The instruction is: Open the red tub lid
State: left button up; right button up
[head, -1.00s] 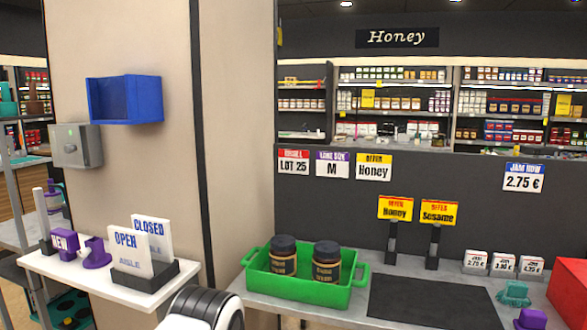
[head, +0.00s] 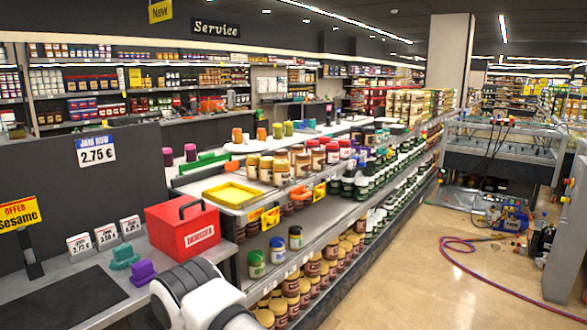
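The red tub (head: 183,235) stands on the right end of the grey counter, in the lower left of the head view. A white label with red lettering is on its front. Its red lid (head: 178,209) lies flat on top and appears shut, with a black handle (head: 190,205) standing up from it. A white and black link of my own arm shows at the bottom, in front of the tub and slightly right. Neither of my gripper's fingers is in view.
Left of the tub are a green stamp-like item (head: 124,257), a purple one (head: 142,272), and small price cards (head: 106,236). A dark mat (head: 75,300) covers the counter front. Right are shelves of jars (head: 300,275) and a yellow tray (head: 233,195). Open floor (head: 440,265) lies further right.

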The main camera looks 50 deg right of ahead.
aim_at(176, 212)
jog(key=l, duration=0.75)
jog(key=l+z, duration=0.15)
jog(key=l, duration=1.35)
jog(key=l+z, duration=0.15)
jog(key=l, duration=0.55)
jog(key=i+l, duration=0.1)
jog(key=l, duration=0.65)
jog(key=l+z, duration=0.1)
jog(key=l, duration=0.65)
jog(key=i+l+z, duration=0.1)
jog(key=l, duration=0.6)
jog(key=u, duration=1.25)
jog(key=i+l, duration=0.05)
jog(key=l, duration=0.05)
